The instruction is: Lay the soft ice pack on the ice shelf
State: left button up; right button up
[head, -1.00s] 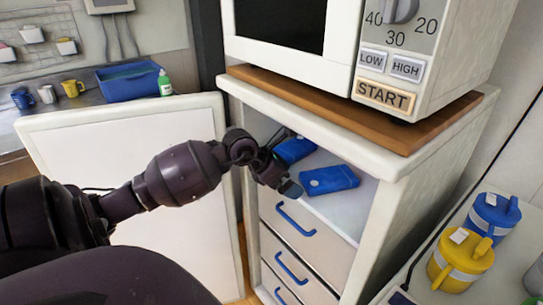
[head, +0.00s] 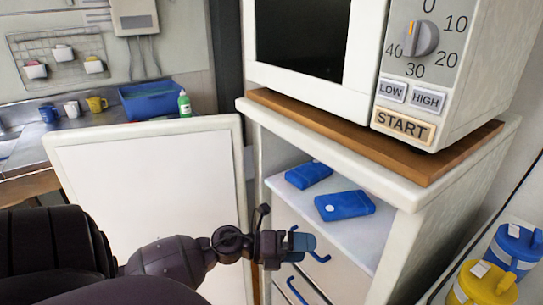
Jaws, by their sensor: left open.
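Two blue packs lie apart on the white ice shelf (head: 350,240), in the open compartment under the microwave. The rear-left pack (head: 308,174) is smaller in view. The nearer pack (head: 346,206) is a flat block with a white round spot on its left end. I cannot tell for certain which is the soft ice pack. My left gripper (head: 290,243) is open, with nothing seen in it. It is in front of and below the shelf edge, near the blue handle of the top drawer, apart from both packs. My right gripper is not in view.
A microwave (head: 430,95) stands on a wooden board (head: 340,133) on the cabinet. An open white door panel (head: 150,180) stands to the left. Drawers (head: 290,220) are below the shelf. Blue (head: 515,250) and yellow (head: 480,285) containers stand at lower right.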

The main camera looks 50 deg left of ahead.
pick_arm(q)
jog(key=s+d+f+n+y, duration=0.2)
jog(key=f+n, duration=0.4)
jog(key=n, duration=0.3)
jog(key=s+d+f+n+g+y, duration=0.1)
jog(key=s+f+n+y, duration=0.3)
jog(key=n, duration=0.6)
jog(key=s+d+f+n+g+y, duration=0.1)
jog(key=s+d+f+n+y, duration=0.2)
jog(key=s+f+n, duration=0.4)
jog(key=f+n, duration=0.1)
jog(key=n, duration=0.2)
jog(key=shift+s+d+y, duration=0.3)
jog(key=shift+s+y, duration=0.05)
jog(key=shift+y, duration=0.05)
